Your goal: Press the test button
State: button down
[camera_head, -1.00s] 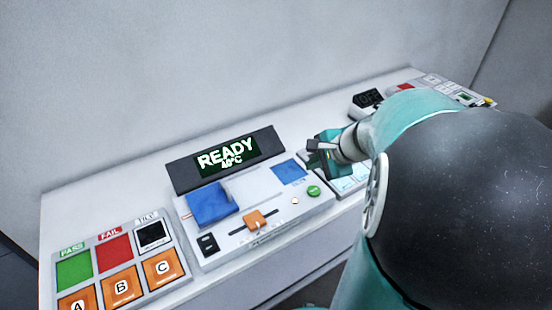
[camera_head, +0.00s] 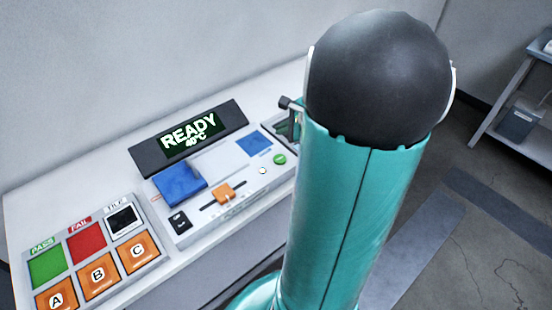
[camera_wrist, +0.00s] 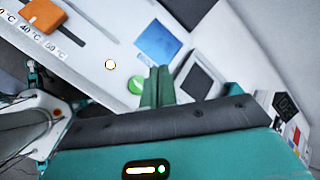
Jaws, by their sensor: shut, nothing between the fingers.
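A small round green button (camera_head: 280,159) sits at the right end of the grey device (camera_head: 232,206), beside a pale round light (camera_head: 262,170). Its label is too small to read, so I cannot confirm it is the test button. Contact cannot be told. In the head view my arm hides most of the gripper.
An orange slider (camera_head: 224,193) and blue block (camera_head: 179,183) are on the device. A panel with green PASS (camera_head: 47,266), red FAIL (camera_head: 87,243) and orange A, B, C buttons (camera_head: 98,275) stands at left. A shelf (camera_head: 520,110) stands at right.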

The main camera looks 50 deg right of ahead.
aim_at(283, 160)
jog(key=shift+d+f, duration=0.1)
jog(key=shift+f, duration=4.35)
jog(key=shift+f, duration=0.4)
jog(key=shift+f, duration=0.45)
jog(key=shift+r, duration=0.9)
